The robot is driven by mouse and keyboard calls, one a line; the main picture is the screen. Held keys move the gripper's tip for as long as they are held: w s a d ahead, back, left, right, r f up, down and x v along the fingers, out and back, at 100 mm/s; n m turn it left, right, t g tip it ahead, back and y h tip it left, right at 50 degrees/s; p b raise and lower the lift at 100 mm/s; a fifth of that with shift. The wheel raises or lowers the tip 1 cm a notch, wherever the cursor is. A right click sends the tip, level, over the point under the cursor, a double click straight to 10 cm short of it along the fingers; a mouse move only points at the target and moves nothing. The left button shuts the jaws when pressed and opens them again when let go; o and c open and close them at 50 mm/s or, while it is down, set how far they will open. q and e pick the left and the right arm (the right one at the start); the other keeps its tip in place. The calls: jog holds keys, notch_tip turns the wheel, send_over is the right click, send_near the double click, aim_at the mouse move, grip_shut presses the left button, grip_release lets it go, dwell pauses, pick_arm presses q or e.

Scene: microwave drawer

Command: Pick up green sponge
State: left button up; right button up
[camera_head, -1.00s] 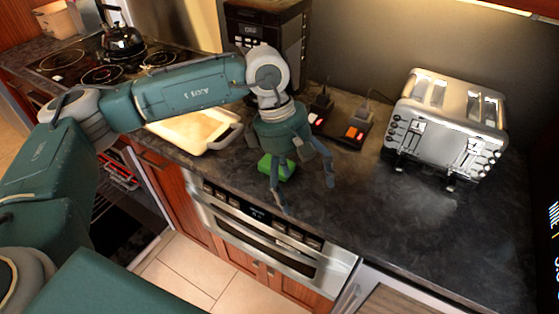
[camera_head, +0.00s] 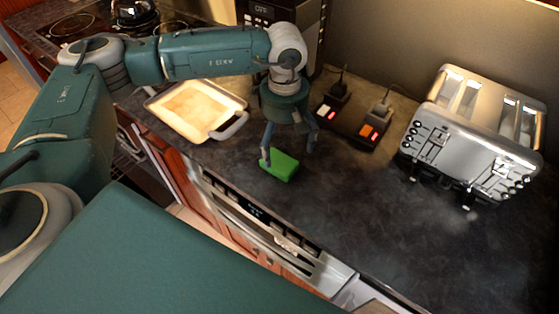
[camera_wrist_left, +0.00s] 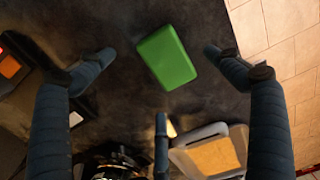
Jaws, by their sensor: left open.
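The green sponge (camera_head: 282,167) lies flat on the dark countertop near its front edge. My left gripper (camera_head: 288,150) is open, its fingers pointing down just behind and above the sponge in the head view. One finger overlaps the sponge's left end there; I cannot tell whether it touches. In the left wrist view the sponge (camera_wrist_left: 167,57) lies between the two spread side fingers of the left gripper (camera_wrist_left: 159,60), clear of both. A third finger shows below it. My right gripper is not in view.
A pale baking dish (camera_head: 190,104) stands left of the gripper. A silver toaster (camera_head: 470,135) stands to the right. The counter (camera_head: 350,215) between sponge and toaster is clear.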

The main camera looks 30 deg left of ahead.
aim_at(283, 157)
pick_arm(q)
jog(key=f+p, duration=0.1)
jog(key=f, duration=0.2)
jog(key=f+p, duration=0.1)
jog(key=shift+a+f+p, duration=0.2)
jog(key=shift+a+p, duration=0.05)
jog(key=shift+p, duration=0.1)
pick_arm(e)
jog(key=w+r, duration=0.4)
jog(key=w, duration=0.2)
pick_arm(q)
jog(key=shift+f, duration=0.25)
jog(key=shift+w+f, duration=0.1)
jog(key=shift+w, duration=0.05)
jog(key=shift+c, duration=1)
jog(key=c, duration=0.7)
jog(key=shift+c, duration=0.6)
jog(key=shift+r, duration=0.35)
notch_tip(283, 157, up, 19)
jog(key=b, duration=0.6)
jog(key=shift+r, duration=0.2)
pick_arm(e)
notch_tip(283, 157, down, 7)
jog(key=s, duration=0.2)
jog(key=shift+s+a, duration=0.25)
